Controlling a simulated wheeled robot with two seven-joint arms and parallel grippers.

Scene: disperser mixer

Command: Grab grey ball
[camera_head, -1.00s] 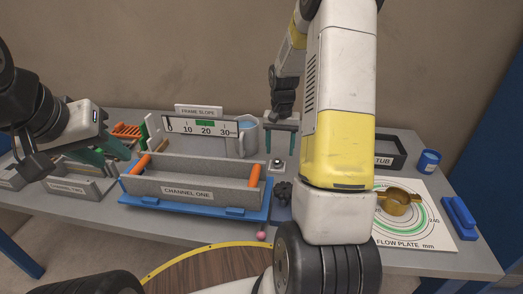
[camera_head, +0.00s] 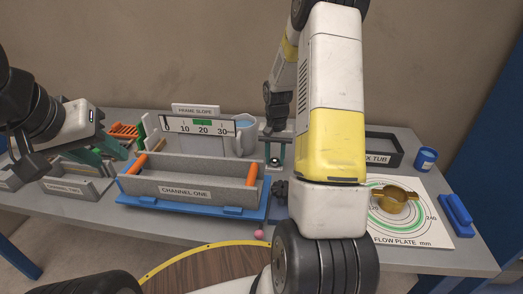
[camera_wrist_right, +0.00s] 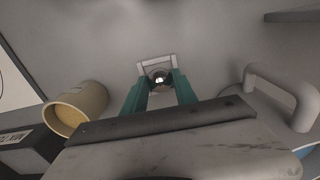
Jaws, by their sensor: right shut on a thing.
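The small dark, shiny grey ball (camera_head: 275,161) sits at a small pale square holder behind the right end of the channel. In the right wrist view the ball (camera_wrist_right: 160,78) lies between my two green fingertips, with the holder's pale frame (camera_wrist_right: 157,64) around its far side. My right gripper (camera_head: 276,152) reaches down from above and is shut on the ball; it also shows in the right wrist view (camera_wrist_right: 160,84). I cannot tell whether the ball is clear of the holder. My left gripper (camera_head: 112,153) hangs at the left with its green fingers apart, empty.
The grey channel (camera_head: 190,178) on its blue base stands left of the ball. A jug (camera_head: 245,138) is just behind it. A tub (camera_head: 388,143), a blue cup (camera_head: 426,159) and a flow plate (camera_head: 425,230) with a brass cup (camera_head: 392,198) are at the right.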

